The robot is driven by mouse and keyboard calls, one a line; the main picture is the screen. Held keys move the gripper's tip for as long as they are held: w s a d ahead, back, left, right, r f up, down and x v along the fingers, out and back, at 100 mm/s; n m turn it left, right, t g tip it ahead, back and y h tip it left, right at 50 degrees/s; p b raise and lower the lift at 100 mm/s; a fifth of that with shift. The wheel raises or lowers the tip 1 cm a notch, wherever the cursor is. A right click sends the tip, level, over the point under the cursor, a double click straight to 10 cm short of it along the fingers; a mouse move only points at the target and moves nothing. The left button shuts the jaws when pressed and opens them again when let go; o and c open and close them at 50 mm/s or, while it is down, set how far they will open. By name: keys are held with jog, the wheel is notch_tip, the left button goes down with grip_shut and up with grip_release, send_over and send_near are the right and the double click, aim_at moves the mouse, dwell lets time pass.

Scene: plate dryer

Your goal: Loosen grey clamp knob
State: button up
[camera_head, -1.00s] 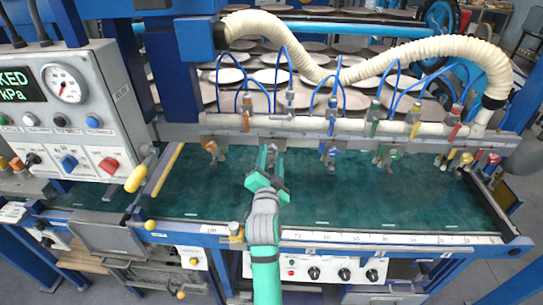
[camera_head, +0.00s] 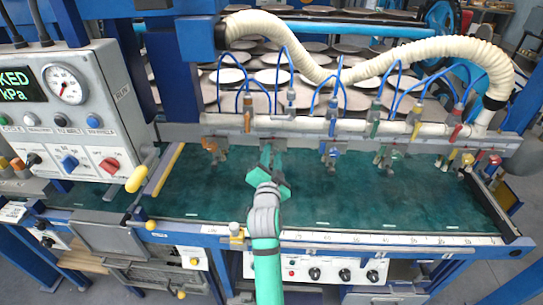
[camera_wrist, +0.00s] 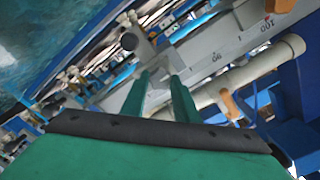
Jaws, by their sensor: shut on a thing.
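My gripper (camera_head: 271,152) reaches over the green bed to the clamp row under the white pipe. Its two green fingers are close together at the grey clamp, between the orange-knobbed clamp (camera_head: 211,146) and the blue-knobbed clamp (camera_head: 331,150). They are shut on the grey clamp knob, which the fingers mostly hide in the head view. In the wrist view the fingers (camera_wrist: 160,78) stand slightly apart and point at the grey clamp bar. A round grey part (camera_wrist: 130,41) shows just beyond them; I cannot tell whether it is the knob itself.
More clamps with green, yellow (camera_head: 466,158) and red (camera_head: 493,160) knobs stand along the bar to the right. A control box (camera_head: 70,115) with gauge and switches stands at left. Blue hoses and a cream corrugated hose (camera_head: 390,62) hang above. The green bed (camera_head: 390,205) is clear in front.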

jog(key=n, duration=0.6)
jog(key=shift+n, duration=0.4)
jog(key=n, duration=1.1)
jog(key=shift+n, duration=0.4)
jog(key=n, duration=0.5)
jog(key=o, duration=1.1)
jog(key=shift+c, duration=0.2)
